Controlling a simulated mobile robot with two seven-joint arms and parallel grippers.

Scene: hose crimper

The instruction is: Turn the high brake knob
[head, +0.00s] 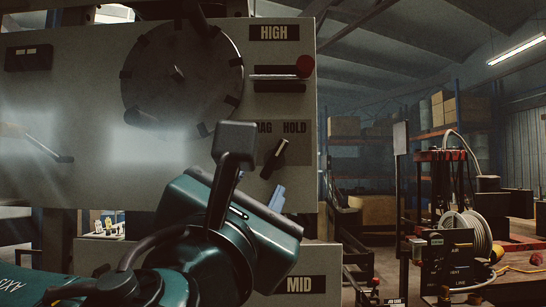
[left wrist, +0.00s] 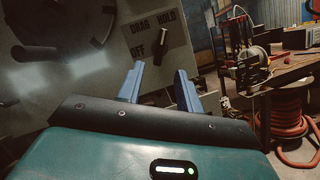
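The high brake knob (head: 273,159) is a small dark lever knob on the grey panel under the HIGH label, on a plate marked DRAG and HOLD. In the left wrist view the knob (left wrist: 162,42) stands between the OFF and HOLD labels, beyond the fingertips. My left gripper (head: 260,187) is just below the knob in the head view, partly hidden by its own body. In the left wrist view its two blue-grey fingers (left wrist: 158,84) are apart with nothing between them. I see no contact with the knob. My right gripper is not in view.
A large dark disc (head: 181,75) is on the panel left of the knob. A red-ended lever (head: 304,67) sticks out above it. A MID panel (head: 299,286) is below.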

